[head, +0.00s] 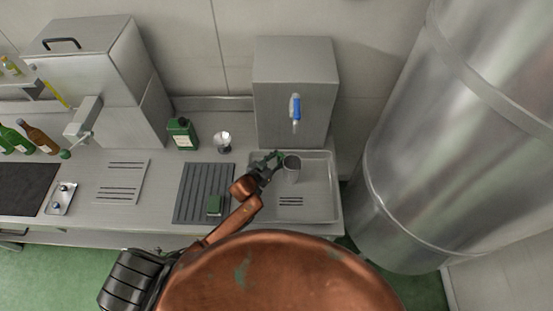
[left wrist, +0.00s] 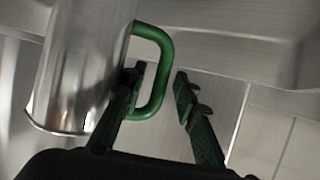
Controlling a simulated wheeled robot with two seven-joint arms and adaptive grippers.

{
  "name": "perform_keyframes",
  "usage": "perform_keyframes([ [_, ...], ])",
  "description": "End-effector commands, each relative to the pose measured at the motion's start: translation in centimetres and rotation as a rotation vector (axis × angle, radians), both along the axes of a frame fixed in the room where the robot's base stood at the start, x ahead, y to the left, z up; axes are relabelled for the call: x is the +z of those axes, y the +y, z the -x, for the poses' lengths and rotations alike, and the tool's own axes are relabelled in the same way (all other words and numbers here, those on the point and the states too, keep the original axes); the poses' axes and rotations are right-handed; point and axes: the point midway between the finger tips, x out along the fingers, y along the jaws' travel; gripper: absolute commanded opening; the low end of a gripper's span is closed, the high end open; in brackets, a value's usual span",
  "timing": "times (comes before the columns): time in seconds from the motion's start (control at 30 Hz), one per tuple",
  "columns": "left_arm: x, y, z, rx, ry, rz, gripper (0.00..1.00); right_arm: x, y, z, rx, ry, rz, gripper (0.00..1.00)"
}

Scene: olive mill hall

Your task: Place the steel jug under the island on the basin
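The steel jug (head: 291,166) is a plain metal cylinder with a green handle. In the head view it is upright over the shallow steel basin (head: 322,208), below the blue-handled tap; I cannot tell whether its base touches. My left gripper (head: 277,159) is at its left side. In the left wrist view the jug (left wrist: 78,65) fills the left, and its green handle (left wrist: 163,85) lies between the fingers of my left gripper (left wrist: 160,76). One finger is inside the handle loop, the other outside with a visible gap. My right gripper is not in view.
A steel dispenser box (head: 295,75) with a blue-handled tap (head: 295,108) stands behind the basin. A steel funnel-like cup (head: 223,140) and green can (head: 182,133) stand left. A large steel tank (head: 440,130) bounds the right.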

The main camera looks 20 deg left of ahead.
Motion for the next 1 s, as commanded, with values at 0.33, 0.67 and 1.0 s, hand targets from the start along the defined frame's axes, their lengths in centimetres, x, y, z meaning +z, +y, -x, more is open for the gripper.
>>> perform_keyframes([
  [0.33,1.8,1.3,4.0,0.0,0.0,-0.001,0.28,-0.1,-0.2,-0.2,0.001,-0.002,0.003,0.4],
  [0.67,4.2,3.0,9.3,0.001,0.0,-0.001,0.28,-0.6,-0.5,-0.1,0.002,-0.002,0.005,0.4],
  [1.0,4.9,3.4,10.6,0.001,-0.001,0.0,0.28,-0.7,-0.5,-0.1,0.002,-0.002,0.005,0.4],
])
